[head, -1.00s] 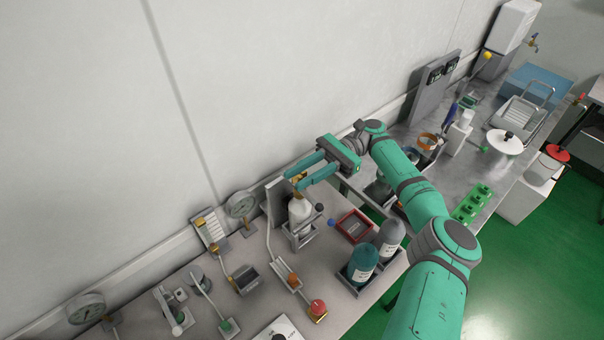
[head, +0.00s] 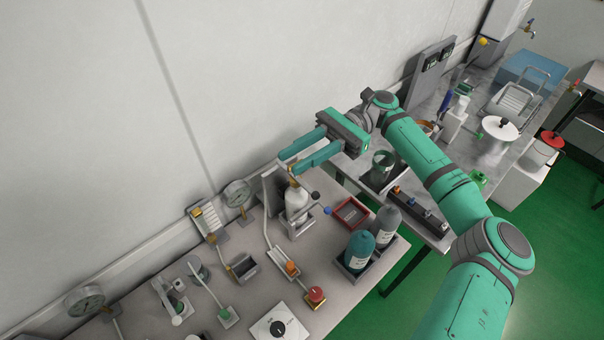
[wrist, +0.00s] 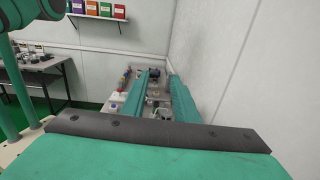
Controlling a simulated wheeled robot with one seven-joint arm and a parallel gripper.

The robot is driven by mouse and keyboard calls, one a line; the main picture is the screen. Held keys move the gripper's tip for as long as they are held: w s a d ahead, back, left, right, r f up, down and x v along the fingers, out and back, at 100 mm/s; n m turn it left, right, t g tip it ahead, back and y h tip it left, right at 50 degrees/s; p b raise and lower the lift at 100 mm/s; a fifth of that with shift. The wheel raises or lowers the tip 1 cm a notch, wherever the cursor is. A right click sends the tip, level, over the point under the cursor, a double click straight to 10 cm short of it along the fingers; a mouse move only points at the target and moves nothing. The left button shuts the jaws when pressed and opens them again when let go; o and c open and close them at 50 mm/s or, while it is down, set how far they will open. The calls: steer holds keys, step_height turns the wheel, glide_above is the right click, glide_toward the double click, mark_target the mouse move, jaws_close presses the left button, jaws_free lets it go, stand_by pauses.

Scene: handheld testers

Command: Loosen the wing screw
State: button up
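The fingers are apart with nothing visible held. In the wrist view my gripper (wrist: 157,73) also shows a gap between its two teal fingers, with small bench items seen beyond, too small to tell apart.
A red tray (head: 350,212), a teal bottle (head: 359,248) and a grey bottle (head: 386,224) stand right of the stand. A round gauge (head: 237,193) is at the wall on the left. The wall (wrist: 205,45) runs close beside my fingers.

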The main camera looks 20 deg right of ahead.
steer(key=s+a+r, duration=0.2)
steer(key=s+r, duration=0.1)
steer(key=s, duration=0.4)
steer(key=shift+s+r, duration=0.2)
steer(key=shift+s, duration=0.1)
